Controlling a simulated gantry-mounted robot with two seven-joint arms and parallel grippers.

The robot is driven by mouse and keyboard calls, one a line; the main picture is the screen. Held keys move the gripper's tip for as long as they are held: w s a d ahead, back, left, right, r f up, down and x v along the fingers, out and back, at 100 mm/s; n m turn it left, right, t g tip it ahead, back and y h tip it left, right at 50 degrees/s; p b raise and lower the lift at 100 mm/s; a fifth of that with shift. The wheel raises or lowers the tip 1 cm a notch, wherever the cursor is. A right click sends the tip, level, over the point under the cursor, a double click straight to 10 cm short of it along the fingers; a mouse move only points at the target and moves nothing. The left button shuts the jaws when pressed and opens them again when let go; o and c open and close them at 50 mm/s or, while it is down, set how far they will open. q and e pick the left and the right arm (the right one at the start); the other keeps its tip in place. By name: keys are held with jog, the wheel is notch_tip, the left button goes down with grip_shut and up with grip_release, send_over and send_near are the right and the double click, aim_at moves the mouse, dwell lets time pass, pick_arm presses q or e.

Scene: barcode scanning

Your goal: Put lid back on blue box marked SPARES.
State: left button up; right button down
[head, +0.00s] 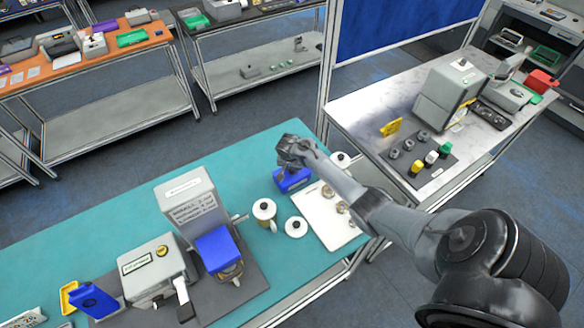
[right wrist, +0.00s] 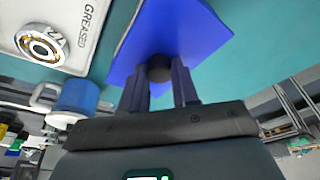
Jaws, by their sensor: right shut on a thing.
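My right gripper (head: 292,160) reaches in from the right over the teal table, directly above a small blue box (head: 291,180). In the right wrist view, my right gripper (right wrist: 159,82) is shut on the dark round knob (right wrist: 159,70) of a flat blue lid (right wrist: 175,32). The gripper hides most of the lid in the head view. I cannot tell whether the lid touches the box. The SPARES marking is too small to read. My left gripper is not in view.
Right of the box is a white board (head: 318,222) with bearings; its GREASED print partly shows in the wrist view. White-topped containers (head: 264,208) stand in front. A grey machine (head: 186,200) and blue-topped unit (head: 217,248) stand left. Table behind the box is clear.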

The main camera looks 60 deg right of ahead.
dwell(0.3)
jog(key=shift+c, duration=1.4)
grip_release()
jog(key=shift+r, duration=0.1)
jog(key=shift+r+p, duration=0.35)
jog(key=shift+p, duration=0.1)
notch_tip(320, 180, up, 5)
jog(key=p, duration=0.5)
jog(key=shift+r+p, duration=0.6)
jog(key=shift+p, duration=0.35)
